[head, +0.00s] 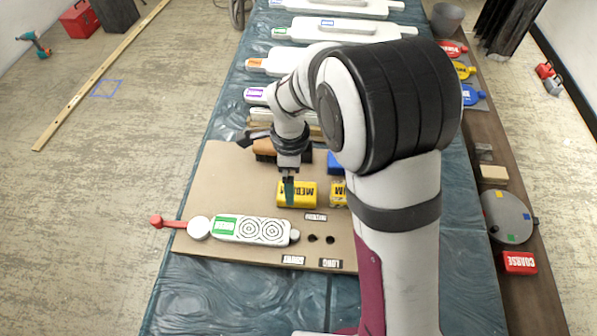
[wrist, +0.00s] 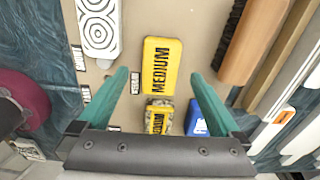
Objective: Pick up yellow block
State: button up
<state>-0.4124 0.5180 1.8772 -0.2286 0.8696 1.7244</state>
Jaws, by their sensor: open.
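The yellow block (head: 297,195) is labelled MEDIUM and lies on the tan board (head: 215,165). In the wrist view the yellow block (wrist: 161,66) lies just beyond the fingertips, roughly midway between them. My gripper (head: 289,190) is above the block in the head view and hides part of it. In the wrist view my gripper (wrist: 159,75) shows two green fingers spread wide with nothing between their tips. A second, smaller yellow-and-patterned piece (wrist: 158,117), also labelled MEDIUM, lies nearer my gripper's base. In the head view my arm partly hides it.
A blue block (wrist: 197,118) lies beside the smaller piece. A wooden-backed brush (wrist: 245,45) lies to the right in the wrist view. A white relief piece with rings (head: 251,230) lies on the board's front. A red COARSE block (head: 519,262) sits on the right bench.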

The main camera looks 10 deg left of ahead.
aim_at(297, 195)
jog(key=f, duration=0.6)
jog(key=shift+d, duration=0.2)
jog(key=shift+w, duration=0.1)
jog(key=c, duration=1.4)
